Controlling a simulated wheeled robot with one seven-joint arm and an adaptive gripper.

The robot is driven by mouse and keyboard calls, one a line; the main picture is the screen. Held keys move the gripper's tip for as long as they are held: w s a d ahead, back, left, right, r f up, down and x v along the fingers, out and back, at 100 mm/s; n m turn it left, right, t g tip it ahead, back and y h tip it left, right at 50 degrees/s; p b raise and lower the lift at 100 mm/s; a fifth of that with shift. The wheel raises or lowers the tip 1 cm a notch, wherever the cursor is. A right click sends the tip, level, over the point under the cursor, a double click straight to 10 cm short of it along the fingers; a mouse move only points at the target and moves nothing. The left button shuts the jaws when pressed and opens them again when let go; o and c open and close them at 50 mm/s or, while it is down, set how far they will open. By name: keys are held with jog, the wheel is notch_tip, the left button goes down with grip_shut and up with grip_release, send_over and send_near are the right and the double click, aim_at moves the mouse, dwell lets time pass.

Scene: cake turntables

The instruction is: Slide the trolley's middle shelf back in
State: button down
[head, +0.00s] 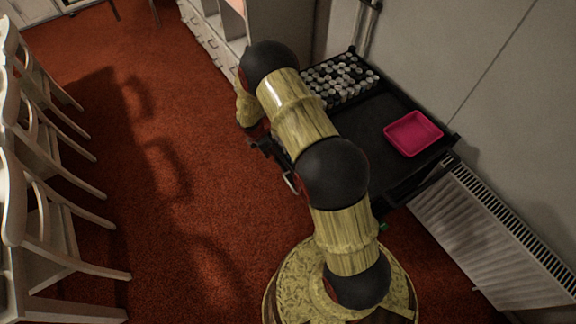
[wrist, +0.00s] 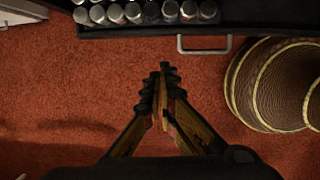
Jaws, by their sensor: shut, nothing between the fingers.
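The black trolley (head: 388,165) stands against the wall at the right in the head view, partly hidden by my arm. A pale metal handle (head: 290,183) shows just left of my arm, low on the trolley's near side. In the wrist view a black shelf edge with this handle (wrist: 204,50) runs along the top, with several capped bottles behind it. I cannot tell for sure which shelf it is or how far it is out. My gripper (wrist: 165,68) is shut and empty over the red carpet, apart from the handle and to its left. My arm hides the fingertips in the head view.
A rack of bottles (head: 338,80) and a pink tray (head: 413,133) are on the trolley's top. A radiator (head: 500,235) is at the right. Wooden chairs (head: 40,190) line the left. Open red carpet (head: 215,190) lies between.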

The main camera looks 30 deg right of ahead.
jog(key=s+d+f+b, duration=0.3)
jog(key=d+f+b, duration=0.2)
jog(key=f, duration=0.6)
jog(key=shift+d, duration=0.95)
jog(key=shift+d+p, duration=0.35)
jog(key=shift+d, duration=1.1)
